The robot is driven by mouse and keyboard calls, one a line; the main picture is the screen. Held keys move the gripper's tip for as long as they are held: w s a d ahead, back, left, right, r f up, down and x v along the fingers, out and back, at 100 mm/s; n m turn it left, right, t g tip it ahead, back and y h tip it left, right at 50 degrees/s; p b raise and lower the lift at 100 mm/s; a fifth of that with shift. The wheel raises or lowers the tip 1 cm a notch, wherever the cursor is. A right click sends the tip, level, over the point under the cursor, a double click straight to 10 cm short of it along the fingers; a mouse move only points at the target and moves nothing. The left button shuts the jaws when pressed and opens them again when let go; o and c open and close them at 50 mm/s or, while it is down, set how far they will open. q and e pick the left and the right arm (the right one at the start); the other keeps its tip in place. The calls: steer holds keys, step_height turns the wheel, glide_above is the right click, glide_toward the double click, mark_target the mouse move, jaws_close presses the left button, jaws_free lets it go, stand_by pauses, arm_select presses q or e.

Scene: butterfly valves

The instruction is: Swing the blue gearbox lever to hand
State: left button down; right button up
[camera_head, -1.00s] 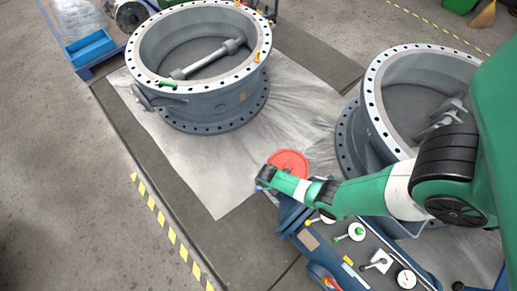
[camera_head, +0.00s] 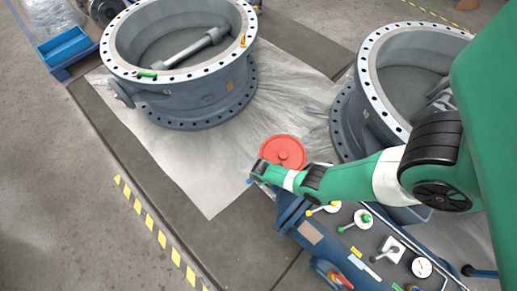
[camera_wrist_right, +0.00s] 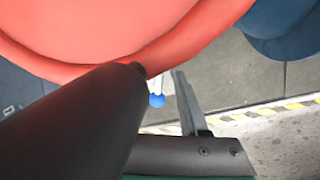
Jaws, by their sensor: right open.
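A small blue knob (camera_wrist_right: 157,100) on a pale stem shows in the right wrist view, in the gap between my right gripper's fingers; I cannot tell whether either finger touches it. It looks like the blue lever's end. In the head view only a speck of blue (camera_head: 250,181) shows at the tip of my right gripper (camera_head: 255,177). The right gripper is open, with a dark finger and a thin grey finger on either side of the gap (camera_wrist_right: 158,76). The lever's base is hidden. My left gripper is out of view.
A red handwheel (camera_head: 283,150) is close beside the right gripper and fills the top of the wrist view. A blue gearbox bench (camera_head: 335,243) carries yellow and green levers and a gauge (camera_head: 421,267). Two large grey valve bodies (camera_head: 185,95) (camera_head: 375,95) stand behind.

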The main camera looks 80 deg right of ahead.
steer(key=shift+f, duration=0.1)
jaws_close()
stand_by(1.4)
